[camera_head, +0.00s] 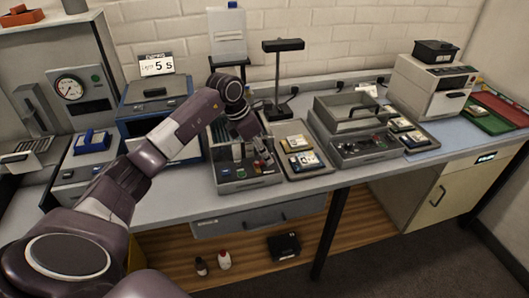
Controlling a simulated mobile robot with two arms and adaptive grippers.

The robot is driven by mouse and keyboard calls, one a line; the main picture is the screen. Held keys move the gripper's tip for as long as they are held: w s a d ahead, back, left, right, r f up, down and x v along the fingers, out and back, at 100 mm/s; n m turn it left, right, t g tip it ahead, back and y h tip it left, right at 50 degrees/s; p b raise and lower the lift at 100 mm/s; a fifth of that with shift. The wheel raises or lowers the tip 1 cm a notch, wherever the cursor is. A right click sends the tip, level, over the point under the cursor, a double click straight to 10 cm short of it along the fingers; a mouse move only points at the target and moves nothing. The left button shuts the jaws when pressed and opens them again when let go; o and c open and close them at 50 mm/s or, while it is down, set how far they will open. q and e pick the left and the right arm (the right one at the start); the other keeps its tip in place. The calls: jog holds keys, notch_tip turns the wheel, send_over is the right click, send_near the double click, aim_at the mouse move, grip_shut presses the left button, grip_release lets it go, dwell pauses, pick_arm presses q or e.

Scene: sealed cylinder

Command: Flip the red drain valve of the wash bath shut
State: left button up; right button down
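A grey open bath (250,183) stands on the bench at the middle, with small blue, white and dark parts in and on it. My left gripper (263,157) points down over its right side, close to the front wall. A small reddish spot shows near the fingertips, but I cannot tell whether it is the drain valve, which way a lever lies, or whether the fingers touch it. The fingers are too small and dark to tell open from shut. My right gripper is not in view.
Trays with small parts (301,163) stand right of the bath. Beyond is a grey lidded unit (364,154). A blue-framed machine (158,105) stands behind my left arm. A lamp stand (278,75) rises behind. A drawer (260,216) is under the bench.

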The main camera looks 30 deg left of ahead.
pick_arm(q)
jog(key=shift+w+d+f, duration=0.1)
jog(key=shift+w+f, duration=0.05)
jog(key=shift+f, duration=0.4)
jog(key=shift+c, duration=0.3)
grip_shut()
jog(key=shift+f+m+b, duration=0.1)
jog(key=shift+m+b, duration=0.4)
jog(key=shift+b, duration=0.3)
jog(key=shift+d+m+h+b, duration=0.15)
jog(key=shift+m+h+b, duration=0.15)
jog(key=shift+m, duration=0.1)
jog(key=shift+o, duration=0.3)
grip_release()
